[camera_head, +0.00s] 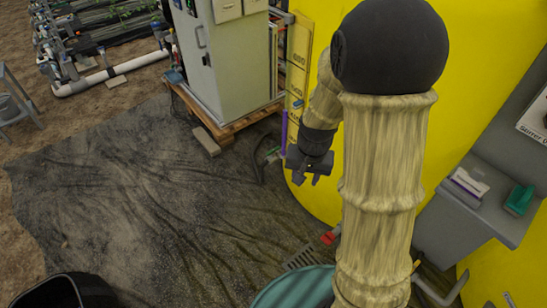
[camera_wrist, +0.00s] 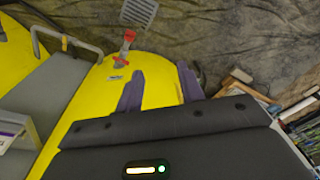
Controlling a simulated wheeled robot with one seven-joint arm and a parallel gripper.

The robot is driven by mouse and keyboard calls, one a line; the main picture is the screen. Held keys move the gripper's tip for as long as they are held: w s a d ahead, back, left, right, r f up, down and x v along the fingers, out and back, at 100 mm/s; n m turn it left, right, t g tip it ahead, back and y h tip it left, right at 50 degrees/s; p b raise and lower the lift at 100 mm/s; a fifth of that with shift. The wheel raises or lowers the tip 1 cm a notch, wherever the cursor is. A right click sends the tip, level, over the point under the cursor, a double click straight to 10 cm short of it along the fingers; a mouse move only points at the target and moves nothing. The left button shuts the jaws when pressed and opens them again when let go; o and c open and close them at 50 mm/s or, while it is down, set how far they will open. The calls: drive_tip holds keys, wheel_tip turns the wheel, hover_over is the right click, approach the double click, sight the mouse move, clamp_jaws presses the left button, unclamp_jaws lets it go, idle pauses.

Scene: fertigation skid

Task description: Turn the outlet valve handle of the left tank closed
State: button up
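A yellow tank (camera_head: 470,65) fills the upper right of the head view, behind my arm; yellow tank surface also shows in the wrist view (camera_wrist: 85,95). A red valve handle (camera_wrist: 129,36) stands out near the tank's edge in the wrist view, with a grey and red fitting below it. A small red part (camera_head: 329,237) shows low beside my arm in the head view. My gripper (camera_wrist: 160,86) is open, its two purple fingers apart with nothing between them. The handle is beyond the fingertips, up and left in the wrist view, apart from them. In the head view my gripper (camera_head: 308,176) hangs before the tank.
A grey cabinet (camera_head: 233,62) stands on a wooden pallet (camera_head: 222,127) at the back. A grey shelf (camera_head: 478,205) with brushes is at right. A grey grate (camera_wrist: 140,11) lies near the handle. A teal round object (camera_head: 293,291) is at the bottom. The dark floor mat (camera_head: 125,190) is mostly clear.

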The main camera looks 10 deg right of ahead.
drive_tip(key=w+f+m+b, duration=0.1)
drive_tip(key=w+f+b, duration=0.2)
drive_tip(key=f+b, duration=0.8)
drive_tip(key=w+f+m+g+b, duration=0.1)
drive_tip(key=w+f+m+b, duration=0.1)
drive_tip(key=f+b, duration=0.9)
wheel_tip(320, 180, down, 10)
drive_tip(key=shift+w+d+f, duration=0.15)
drive_tip(key=shift+w+d, duration=0.15)
drive_tip(key=shift+w, duration=0.35)
